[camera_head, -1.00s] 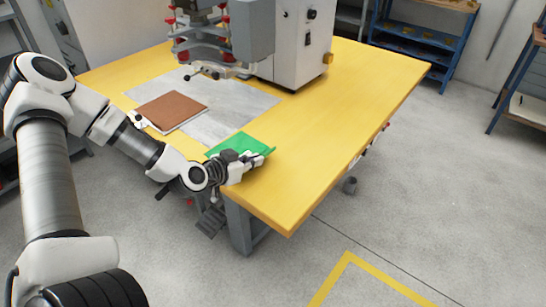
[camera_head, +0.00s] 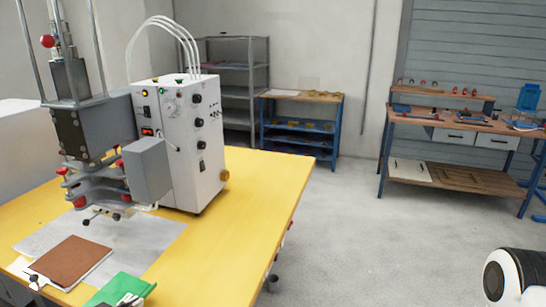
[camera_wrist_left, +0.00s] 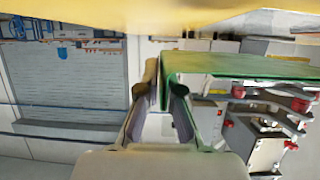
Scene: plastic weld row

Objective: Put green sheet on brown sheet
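The green sheet (camera_head: 122,288) is at the bottom of the head view, near the table's front edge, just right of the brown sheet. My left gripper (camera_head: 131,300) is at its near right edge, cut off by the frame. In the left wrist view, the fingers (camera_wrist_left: 165,92) are close together around the green sheet's edge (camera_wrist_left: 235,65), which extends right from them. Some background shows between sheet and table, so it looks raised. The brown sheet (camera_head: 72,261) lies on a thin pale stack on the grey plate (camera_head: 150,237).
The yellow table (camera_head: 262,190) carries a welding machine (camera_head: 180,140) with a press head (camera_head: 90,135) above the grey plate. The table's right side is clear. A blue shelf (camera_head: 300,130) and workbench (camera_head: 455,125) stand farther back.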

